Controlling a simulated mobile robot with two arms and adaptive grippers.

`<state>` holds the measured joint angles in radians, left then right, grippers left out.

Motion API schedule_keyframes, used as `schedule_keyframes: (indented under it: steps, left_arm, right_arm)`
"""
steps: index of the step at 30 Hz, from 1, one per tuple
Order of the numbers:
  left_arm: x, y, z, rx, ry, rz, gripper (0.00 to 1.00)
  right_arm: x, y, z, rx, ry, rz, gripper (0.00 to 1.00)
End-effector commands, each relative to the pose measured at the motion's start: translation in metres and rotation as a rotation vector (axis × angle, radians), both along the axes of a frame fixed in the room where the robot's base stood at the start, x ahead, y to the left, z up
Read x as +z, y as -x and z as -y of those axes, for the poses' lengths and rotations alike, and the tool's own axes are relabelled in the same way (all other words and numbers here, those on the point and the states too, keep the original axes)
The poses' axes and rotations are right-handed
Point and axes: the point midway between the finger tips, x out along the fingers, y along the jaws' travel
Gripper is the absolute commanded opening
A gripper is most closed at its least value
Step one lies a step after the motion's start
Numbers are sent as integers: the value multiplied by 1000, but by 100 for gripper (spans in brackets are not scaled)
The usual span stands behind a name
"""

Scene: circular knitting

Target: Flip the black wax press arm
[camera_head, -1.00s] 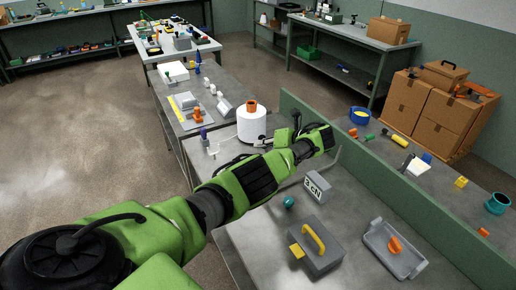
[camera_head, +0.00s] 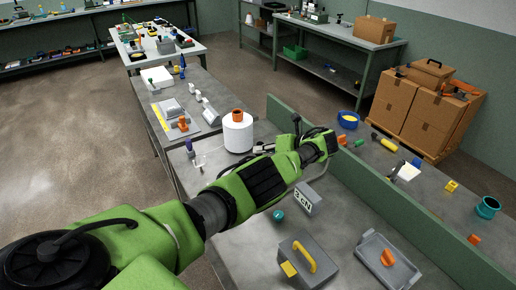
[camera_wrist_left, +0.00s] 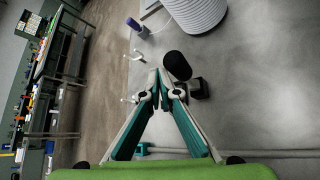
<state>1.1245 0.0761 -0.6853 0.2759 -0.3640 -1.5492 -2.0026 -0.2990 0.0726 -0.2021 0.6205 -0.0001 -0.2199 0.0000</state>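The black wax press arm seems to be the rounded black piece (camera_wrist_left: 177,66) just beyond my fingertips in the left wrist view. A small black block (camera_wrist_left: 200,88) sits beside it on the grey bench. My left gripper (camera_wrist_left: 162,82) has its teal fingers drawn together at the tips, with nothing clearly between them. The tips are close to the black piece; I cannot tell whether they touch it. In the head view the forearm and wrist hide most of the gripper and the press. My right gripper is not in view.
A white yarn cone (camera_head: 238,134) with an orange top stands near the gripper. White hooks (camera_wrist_left: 135,56) stand nearby. A grey weight block (camera_head: 308,199), a yellow-handled grey box (camera_head: 306,268) and a grey tray (camera_head: 372,246) lie nearer. A green partition (camera_head: 385,205) runs along the right.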

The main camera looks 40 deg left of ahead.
Motion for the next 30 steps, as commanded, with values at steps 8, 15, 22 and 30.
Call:
schedule_keyframes:
  steps: [8, 15, 22, 30]
  left_arm:
    - [9, -10, 2, -22, -6, 23, 0]
    - [12, -11, 8, -24, -7, 25, 0]
    - [27, -8, 35, -24, -3, 25, 0]
    - [53, -1, 82, -8, 0, 12, 0]
  right_arm:
    - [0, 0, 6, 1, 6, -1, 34]
    - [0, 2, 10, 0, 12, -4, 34]
    - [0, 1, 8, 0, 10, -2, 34]
    - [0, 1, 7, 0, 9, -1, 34]
